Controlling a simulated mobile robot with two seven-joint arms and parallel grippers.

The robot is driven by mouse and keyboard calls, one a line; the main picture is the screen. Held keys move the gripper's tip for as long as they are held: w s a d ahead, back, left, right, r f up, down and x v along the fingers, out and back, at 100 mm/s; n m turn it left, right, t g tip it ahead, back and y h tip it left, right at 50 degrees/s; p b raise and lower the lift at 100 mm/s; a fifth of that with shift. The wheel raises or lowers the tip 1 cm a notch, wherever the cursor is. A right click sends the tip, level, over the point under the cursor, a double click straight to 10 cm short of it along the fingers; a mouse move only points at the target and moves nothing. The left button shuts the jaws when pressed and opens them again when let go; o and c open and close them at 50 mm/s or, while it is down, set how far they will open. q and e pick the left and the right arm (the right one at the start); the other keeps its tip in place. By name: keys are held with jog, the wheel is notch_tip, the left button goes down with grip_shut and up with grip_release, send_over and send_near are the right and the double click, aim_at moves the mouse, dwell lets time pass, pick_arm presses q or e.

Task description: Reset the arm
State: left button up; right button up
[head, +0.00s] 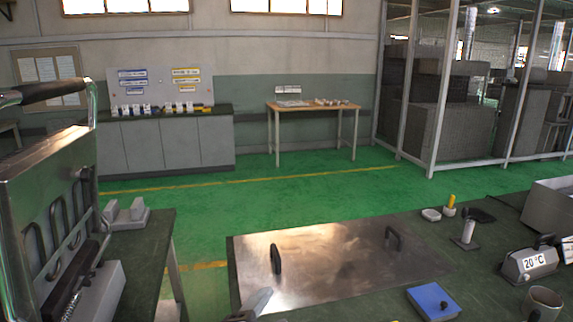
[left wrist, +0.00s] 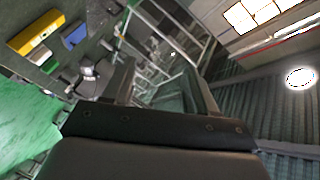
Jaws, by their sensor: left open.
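My left gripper (head: 252,306) shows only as a small grey tip at the bottom edge of the head view, by the near edge of the metal plate. In the left wrist view the left gripper (left wrist: 163,92) has its two fingers apart with nothing between them. Most of the left arm is out of the head view. My right gripper is in neither view. A metal unit with looped heating coils (head: 62,240) and a black-gripped handle stands at the left in the head view, apart from the gripper.
A metal plate (head: 335,250) with two black handles lies on the dark workbench (head: 470,270). A blue block (head: 432,301), a "20 °C" device (head: 528,264), a cup (head: 541,304) and a grey bin (head: 552,205) are to the right. Green floor (head: 270,195) is open behind.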

pick_arm(q)
jog(key=s+a+f+n+g+y, duration=0.45)
jog(key=s+a+f+n, duration=0.35)
jog(key=a+f, duration=0.3)
jog(key=s+a+f+n+g+y, duration=0.1)
jog(key=s+a+f+n+g, duration=0.3)
jog(key=s, duration=0.4)
jog(key=s+a+f+n+g, duration=0.1)
jog(key=s+a+n+g, duration=0.3)
jog(key=s, duration=0.5)
jog(key=w+d+f+m+t+h, duration=0.1)
jog(key=w+f+t+h, duration=0.1)
jog(key=w+f+t, duration=0.5)
jog(key=shift+d+f+m+t, duration=0.4)
jog(key=shift+f+t, duration=0.15)
jog(key=shift+f, duration=0.7)
jog(key=shift+c, duration=1.4)
jog(key=shift+a, duration=0.1)
jog(key=shift+a, duration=0.1)
